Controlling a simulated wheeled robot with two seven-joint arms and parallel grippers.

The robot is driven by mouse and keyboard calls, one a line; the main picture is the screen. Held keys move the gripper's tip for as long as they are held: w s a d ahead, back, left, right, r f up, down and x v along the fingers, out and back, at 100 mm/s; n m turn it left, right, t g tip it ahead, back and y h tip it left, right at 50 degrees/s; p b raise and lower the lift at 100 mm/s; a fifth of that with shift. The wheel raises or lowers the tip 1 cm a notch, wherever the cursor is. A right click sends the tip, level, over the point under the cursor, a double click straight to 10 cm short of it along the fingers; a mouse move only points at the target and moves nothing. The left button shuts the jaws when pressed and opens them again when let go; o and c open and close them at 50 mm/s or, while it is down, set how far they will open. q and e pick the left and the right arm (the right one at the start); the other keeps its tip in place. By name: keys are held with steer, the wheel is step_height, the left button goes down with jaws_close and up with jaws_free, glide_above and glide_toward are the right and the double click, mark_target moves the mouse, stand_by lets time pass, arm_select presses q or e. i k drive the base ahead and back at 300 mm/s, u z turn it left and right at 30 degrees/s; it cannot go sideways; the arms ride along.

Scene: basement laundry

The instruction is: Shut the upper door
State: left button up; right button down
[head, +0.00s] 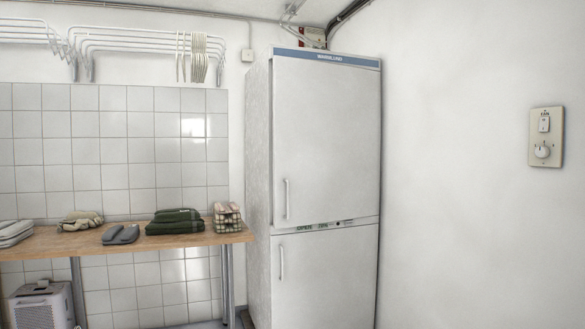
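A tall white fridge-freezer stands in the corner, with an upper door (326,140) and a lower door (325,280). The upper door has a vertical handle (286,199) near its lower left edge. This door looks flush or nearly flush with the cabinet; I cannot tell whether a small gap is left along its left edge. The lower door has its own handle (281,262) at its upper left and looks shut. Neither of my grippers is in view.
A wooden counter (190,240) with folded cloths (175,221) and a wire basket (228,217) stands left of the fridge. White racks (140,40) hang above. A switch plate (545,137) is on the bare right wall. No obstacle shows before the upper door.

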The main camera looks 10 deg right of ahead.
mark_target(327, 116)
steer(key=u, duration=0.9)
steer(key=i, duration=1.2)
steer(key=z, duration=0.4)
